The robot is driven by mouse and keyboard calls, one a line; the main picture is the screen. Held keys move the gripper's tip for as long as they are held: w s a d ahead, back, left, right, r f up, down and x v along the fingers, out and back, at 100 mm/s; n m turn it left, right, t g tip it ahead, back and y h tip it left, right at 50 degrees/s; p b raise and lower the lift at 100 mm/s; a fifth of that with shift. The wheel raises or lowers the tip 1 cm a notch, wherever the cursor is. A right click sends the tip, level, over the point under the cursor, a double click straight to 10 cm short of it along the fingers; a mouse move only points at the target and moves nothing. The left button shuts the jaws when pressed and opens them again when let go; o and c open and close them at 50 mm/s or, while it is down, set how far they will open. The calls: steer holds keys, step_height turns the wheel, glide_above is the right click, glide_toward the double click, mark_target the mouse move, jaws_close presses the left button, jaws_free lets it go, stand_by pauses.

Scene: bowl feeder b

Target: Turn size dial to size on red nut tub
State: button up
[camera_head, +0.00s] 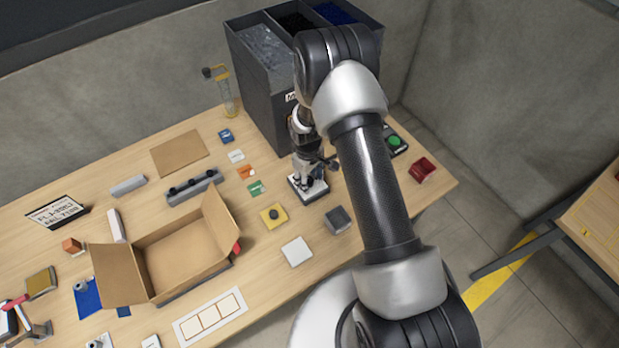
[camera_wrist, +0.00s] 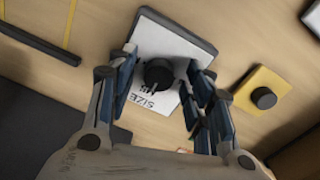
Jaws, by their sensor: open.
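The size dial is a black knob (camera_wrist: 158,74) on a pale plate (camera_wrist: 172,38) lettered "SIZE" in the wrist view; further lettering beside the knob is partly covered. My gripper (camera_wrist: 161,66) is open, with one finger on each side of the knob; I cannot tell whether they touch it. In the head view my gripper (camera_head: 308,180) points down over the dial's plate (camera_head: 315,195) and hides most of the knob. A small red tub (camera_head: 423,169) stands near the table's right end; no size marking on it is readable.
A dark hopper (camera_head: 262,85) with three compartments stands close behind my gripper. A yellow plate with a black knob (camera_head: 273,215) is nearby, as are a dark block (camera_head: 339,219) and a green button (camera_head: 394,141). An open cardboard box (camera_head: 185,255) stands to the left.

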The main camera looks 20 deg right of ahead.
steer(key=c, duration=1)
steer(key=shift+c, duration=0.2)
steer(key=shift+m, duration=0.3)
steer(key=m+b, duration=0.3)
steer(key=shift+a+f, duration=0.1)
steer(key=m+b, duration=0.2)
steer(key=m, duration=0.3)
steer(key=m+b, duration=0.2)
steer(key=m, duration=0.2)
steer(key=shift+w+a+m+g, duration=0.1)
steer(key=shift+m+g, duration=0.2)
steer(key=shift+g, duration=0.1)
steer(key=m+b, duration=0.1)
steer(key=m, duration=0.3)
steer(key=shift+m, duration=0.3)
